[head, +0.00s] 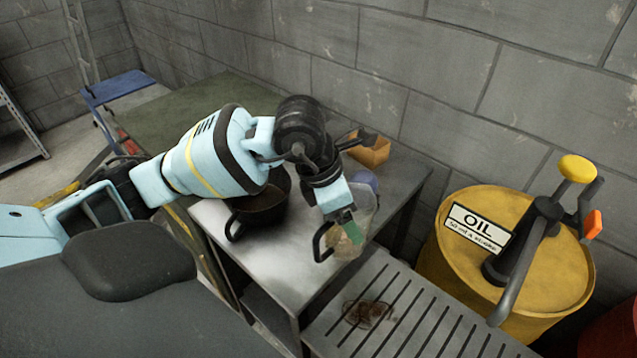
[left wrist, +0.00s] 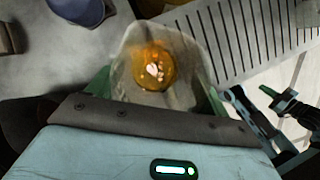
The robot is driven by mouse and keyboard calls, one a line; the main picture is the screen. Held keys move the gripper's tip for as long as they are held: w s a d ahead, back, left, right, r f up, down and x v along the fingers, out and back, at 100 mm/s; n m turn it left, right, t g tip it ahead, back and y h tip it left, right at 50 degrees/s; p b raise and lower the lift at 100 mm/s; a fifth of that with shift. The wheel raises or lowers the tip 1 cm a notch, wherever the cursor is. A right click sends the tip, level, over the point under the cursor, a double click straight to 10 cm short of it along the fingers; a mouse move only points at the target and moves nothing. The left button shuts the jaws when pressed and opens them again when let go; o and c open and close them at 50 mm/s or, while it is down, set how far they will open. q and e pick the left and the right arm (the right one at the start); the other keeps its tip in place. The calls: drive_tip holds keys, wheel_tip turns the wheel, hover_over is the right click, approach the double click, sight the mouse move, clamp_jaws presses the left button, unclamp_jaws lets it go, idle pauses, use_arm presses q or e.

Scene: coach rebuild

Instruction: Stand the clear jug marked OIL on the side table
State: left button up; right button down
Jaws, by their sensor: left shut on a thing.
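The clear jug (head: 357,206) has a black handle and hangs or stands at the right part of the metal side table (head: 268,255); I cannot tell whether its base touches. In the left wrist view I look down into the jug (left wrist: 130,62), with amber liquid in the bottom. My left gripper (head: 349,230) is shut on it, green fingers on either side, also in the left wrist view (left wrist: 158,92). Any marking on the jug is unreadable. What seems my right gripper (left wrist: 282,104) shows small at the right edge of the left wrist view, its jaws unclear.
A dark pot (head: 262,208), an orange bin (head: 371,152) and a blue-purple round thing (head: 365,179) share the table. A slatted rack (head: 415,325) with a brown stain adjoins it. A yellow drum (head: 450,262) with an OIL label and pump stands right. The table's front is clear.

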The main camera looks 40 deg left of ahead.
use_arm(q)
drive_tip(key=w+a+f, duration=0.1)
drive_tip(key=w+a, duration=0.5)
drive_tip(key=a, duration=0.4)
drive_tip(key=shift+w+a+p, duration=0.2)
drive_tip(key=shift+a+p, duration=0.1)
drive_tip(key=shift+a, duration=0.05)
drive_tip(key=shift+a, duration=0.1)
drive_tip(key=f, duration=0.3)
drive_tip(key=shift+w+a+f, duration=0.2)
drive_tip(key=shift+a+f, duration=0.1)
drive_tip(key=shift+f, duration=0.05)
drive_tip(key=shift+f, duration=0.2)
drive_tip(key=o, duration=1.2)
drive_tip(key=shift+c, duration=0.2)
